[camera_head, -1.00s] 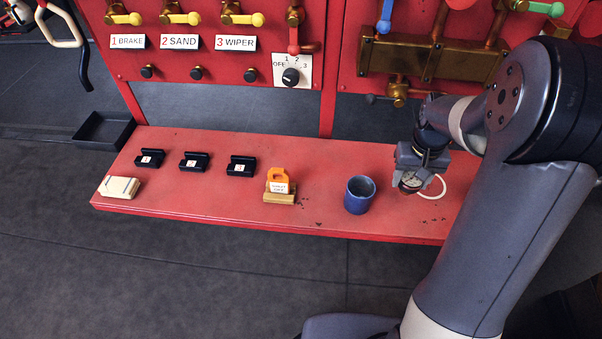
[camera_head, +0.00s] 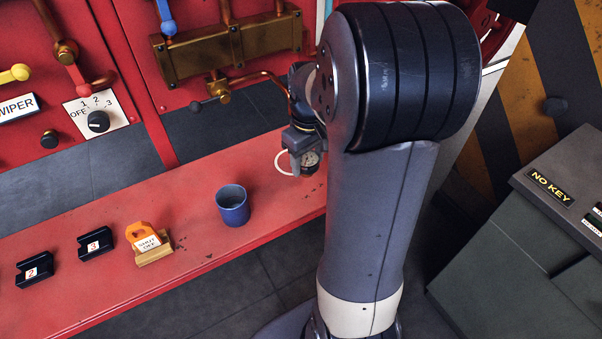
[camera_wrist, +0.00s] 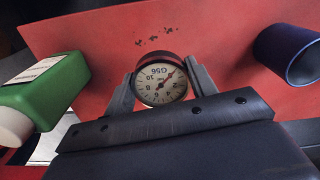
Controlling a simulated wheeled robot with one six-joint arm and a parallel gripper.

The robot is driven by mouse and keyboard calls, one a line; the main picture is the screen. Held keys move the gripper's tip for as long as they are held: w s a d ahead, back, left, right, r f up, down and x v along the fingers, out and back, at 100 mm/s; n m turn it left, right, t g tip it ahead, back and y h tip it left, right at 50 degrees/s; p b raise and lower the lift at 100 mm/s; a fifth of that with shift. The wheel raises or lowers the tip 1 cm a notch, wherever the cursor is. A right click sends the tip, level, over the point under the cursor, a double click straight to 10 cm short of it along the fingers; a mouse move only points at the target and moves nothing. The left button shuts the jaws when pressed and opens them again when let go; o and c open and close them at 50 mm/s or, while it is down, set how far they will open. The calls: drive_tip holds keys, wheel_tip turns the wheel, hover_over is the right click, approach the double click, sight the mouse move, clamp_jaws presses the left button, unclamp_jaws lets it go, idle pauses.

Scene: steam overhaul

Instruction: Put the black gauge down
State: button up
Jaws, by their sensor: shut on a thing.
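The gauge (camera_wrist: 161,84) has a round white dial marked G56, a red needle and a dark rim that looks reddish at the top. In the wrist view it sits between both fingers of my gripper (camera_wrist: 160,88), which is shut on it. In the head view my gripper (camera_head: 303,155) holds the gauge (camera_head: 311,160) over the right part of the red shelf (camera_head: 200,205), right of the blue mug. I cannot tell whether the gauge touches the shelf. My arm hides the shelf's far right end.
A blue mug (camera_head: 233,206) stands left of my gripper. An orange tag on a wooden block (camera_head: 150,245) and black numbered holders (camera_head: 96,243) are further left. A green bottle (camera_wrist: 45,95) shows left in the wrist view. A grey cabinet (camera_head: 520,250) is at right.

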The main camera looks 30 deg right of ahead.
sight(308, 173)
drive_tip(key=shift+f, duration=2.45)
drive_tip(key=shift+f, duration=0.15)
drive_tip(key=o, duration=1.1)
drive_tip(key=shift+c, duration=0.2)
wheel_tip(308, 173, up, 12)
drive_tip(key=shift+r+p, duration=0.15)
drive_tip(key=shift+p, duration=0.15)
drive_tip(key=shift+r, duration=0.1)
